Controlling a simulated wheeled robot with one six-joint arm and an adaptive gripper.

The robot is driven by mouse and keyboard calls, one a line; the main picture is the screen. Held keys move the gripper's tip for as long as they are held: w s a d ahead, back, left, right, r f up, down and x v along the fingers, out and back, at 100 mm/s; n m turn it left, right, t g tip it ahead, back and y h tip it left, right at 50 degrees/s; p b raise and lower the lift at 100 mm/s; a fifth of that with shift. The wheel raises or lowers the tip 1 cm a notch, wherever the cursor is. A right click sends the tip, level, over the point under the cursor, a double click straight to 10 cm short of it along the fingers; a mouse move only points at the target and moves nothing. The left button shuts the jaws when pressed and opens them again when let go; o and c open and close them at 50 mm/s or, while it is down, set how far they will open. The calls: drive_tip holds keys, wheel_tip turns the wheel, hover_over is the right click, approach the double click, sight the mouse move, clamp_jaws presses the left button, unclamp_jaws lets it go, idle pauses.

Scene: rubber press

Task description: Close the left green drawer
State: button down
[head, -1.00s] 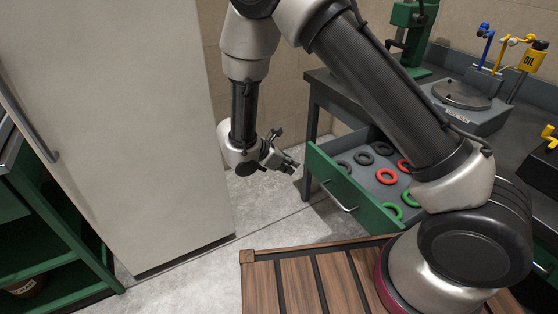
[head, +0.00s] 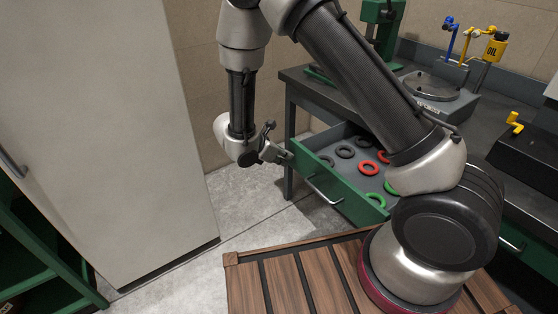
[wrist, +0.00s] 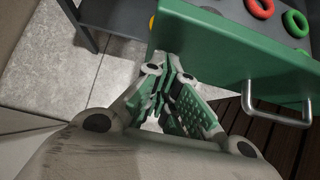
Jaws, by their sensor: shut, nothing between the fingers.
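The left green drawer (head: 335,188) stands pulled out from under the dark workbench, with a silver bar handle (head: 325,190) on its front. Several black, red and green rings lie inside it. In the wrist view the drawer front (wrist: 225,62) and its handle (wrist: 277,108) are close ahead. My gripper (head: 284,156) is shut and empty at the far left end of the drawer front. In the wrist view my gripper (wrist: 172,72) has its fingertips near the lower left part of the front; I cannot tell whether they touch it.
A tall pale cabinet (head: 110,130) stands at left. Bare floor (head: 250,205) lies between cabinet and drawer. A wooden slatted platform (head: 285,285) is in front.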

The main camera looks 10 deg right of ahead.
approach(332, 145)
drive_tip(key=w+d+f, duration=0.1)
drive_tip(key=d, duration=0.1)
drive_tip(key=w+d, duration=0.1)
drive_tip(key=d, duration=0.1)
drive_tip(key=w+d+f, duration=0.1)
drive_tip(key=d, duration=0.1)
drive_tip(key=shift+d+f, duration=0.3)
drive_tip(key=shift+d, duration=0.05)
